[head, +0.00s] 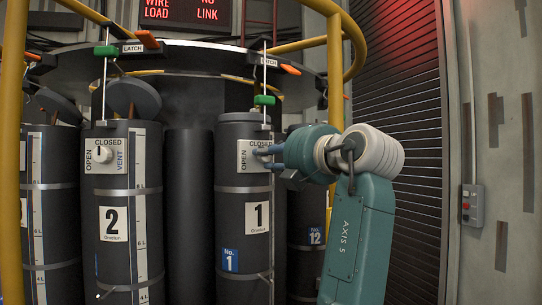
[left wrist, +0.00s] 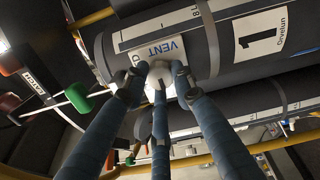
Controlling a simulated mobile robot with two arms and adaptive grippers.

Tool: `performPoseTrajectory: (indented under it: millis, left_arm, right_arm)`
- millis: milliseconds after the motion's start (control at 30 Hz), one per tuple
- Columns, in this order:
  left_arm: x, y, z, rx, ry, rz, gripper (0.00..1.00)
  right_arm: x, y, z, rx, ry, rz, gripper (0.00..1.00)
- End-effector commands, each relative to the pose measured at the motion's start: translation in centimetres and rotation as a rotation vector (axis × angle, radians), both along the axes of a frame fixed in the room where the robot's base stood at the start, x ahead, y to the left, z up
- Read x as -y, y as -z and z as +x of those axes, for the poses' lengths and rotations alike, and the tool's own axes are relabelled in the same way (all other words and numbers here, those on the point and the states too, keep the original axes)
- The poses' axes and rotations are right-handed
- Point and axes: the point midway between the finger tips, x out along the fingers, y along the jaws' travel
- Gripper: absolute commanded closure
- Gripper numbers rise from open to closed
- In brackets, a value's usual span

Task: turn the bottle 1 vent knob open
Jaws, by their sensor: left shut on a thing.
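Bottle 1 (head: 243,195) is a dark cylinder with a white "1" label and a blue No.1 tag. Its white vent plate (head: 246,163) reads OPEN at the left and CLOSED at the top. My left gripper (head: 262,156) reaches it from the right, its blue fingers at the plate and hiding the knob. In the left wrist view the three fingers (left wrist: 158,85) are closed around the pale vent knob (left wrist: 169,83), beside the VENT lettering. The knob's pointer direction is hidden. My right gripper is not in view.
Bottle 2 (head: 114,245) stands at the left, its vent knob (head: 104,154) uncovered. Bottle 12 (head: 305,258) is partly behind my arm. Yellow rails (head: 335,75) and a latch with a green handle (head: 264,100) are close above bottle 1. A switch box (head: 473,205) hangs on the right wall.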

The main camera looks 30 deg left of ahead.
Motion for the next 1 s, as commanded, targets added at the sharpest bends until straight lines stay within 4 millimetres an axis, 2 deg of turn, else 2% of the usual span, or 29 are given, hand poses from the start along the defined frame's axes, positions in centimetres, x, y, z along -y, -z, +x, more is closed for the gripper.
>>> performPoseTrajectory:
  millis: [300, 333, 400, 767, 867, 1000]
  left_arm:
    - [-0.1, 0.4, 0.0, -0.003, -0.003, -0.009, 1.0]
    - [-0.1, 0.4, 0.0, -0.003, -0.003, -0.009, 0.7]
    - [-0.1, 0.4, 0.0, -0.004, -0.002, -0.008, 0.56]
    - [0.3, 0.2, -0.1, -0.002, 0.0, -0.004, 0.55]
    - [1.4, 0.2, -0.5, -0.002, 0.002, -0.003, 0.55]
    - [3.9, 0.1, -1.7, -0.002, 0.004, -0.004, 0.55]
  right_arm:
    - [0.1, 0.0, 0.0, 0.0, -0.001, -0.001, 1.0]
    - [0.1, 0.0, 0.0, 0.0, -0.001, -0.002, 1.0]
    - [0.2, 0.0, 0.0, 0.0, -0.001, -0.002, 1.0]
    - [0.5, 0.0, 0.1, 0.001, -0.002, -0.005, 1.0]
    - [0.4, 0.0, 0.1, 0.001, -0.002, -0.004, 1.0]
    - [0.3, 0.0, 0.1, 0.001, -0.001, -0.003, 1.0]
